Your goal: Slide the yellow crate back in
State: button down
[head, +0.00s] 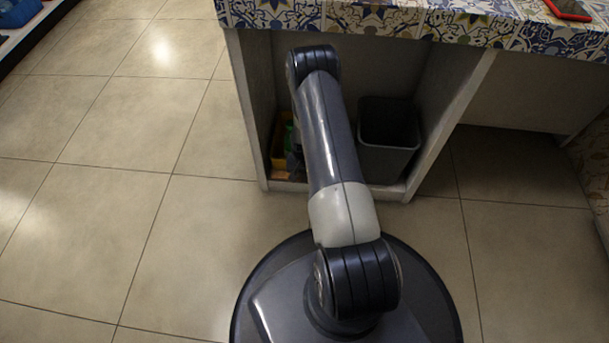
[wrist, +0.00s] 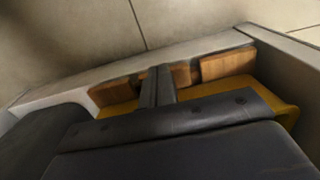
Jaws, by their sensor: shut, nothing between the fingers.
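The yellow crate (head: 279,152) sits low inside the open cabinet under the counter, at its left side, with green items in it. My arm hides its right part in the head view. In the wrist view the yellow crate (wrist: 240,88) shows behind and right of my gripper (wrist: 157,70). Its two fingers are shut together with nothing between them. The fingertips are close to the crate's front side, at wooden blocks (wrist: 228,64); I cannot tell whether they touch. My gripper is hidden behind my arm in the head view.
A dark grey bin (head: 388,138) stands right of the crate in the same cabinet. The cabinet's side panels (head: 250,110) and low front lip (wrist: 130,65) bound the space. A red phone-like object (head: 568,9) lies on the patterned counter (head: 370,18). The tiled floor at left is clear.

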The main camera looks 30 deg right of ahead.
notch_tip(320, 180, up, 10)
jog(key=p, duration=0.4)
jog(key=shift+s+a, duration=0.2)
jog(key=shift+s, duration=0.15)
